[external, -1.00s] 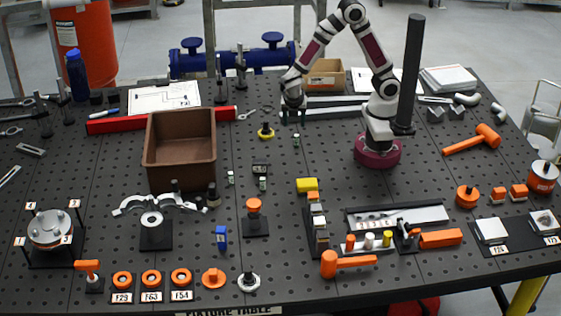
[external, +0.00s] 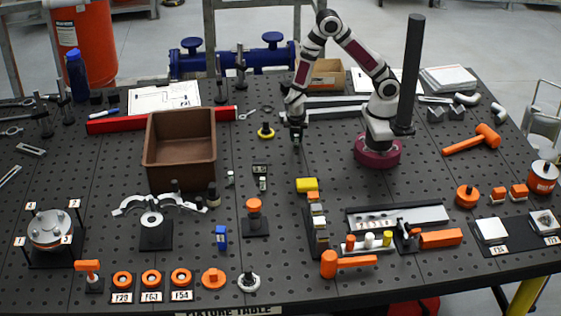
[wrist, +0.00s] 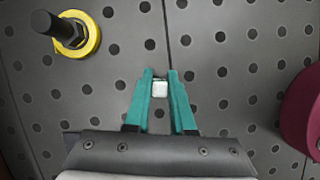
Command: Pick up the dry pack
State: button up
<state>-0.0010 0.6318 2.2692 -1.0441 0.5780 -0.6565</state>
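The small pale block between my fingertips, seen in the wrist view (wrist: 159,88), appears to be the dry pack; no label is readable. My gripper (external: 297,136) points down at the table, left of my base, with its teal fingers close together. In the wrist view my gripper (wrist: 160,84) has a fingertip on each side of the block, with no clear gap. The block seems to be at or close to table height. In the external view the fingers mostly hide it.
A yellow ring with a black post (external: 265,132) stands to the left and also shows in the wrist view (wrist: 70,34). A brown bin (external: 180,140) stands farther left. A yellow block (external: 307,185) and small dark items (external: 261,170) lie nearer the front. The perforated table around my gripper is clear.

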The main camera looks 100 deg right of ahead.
grip_shut()
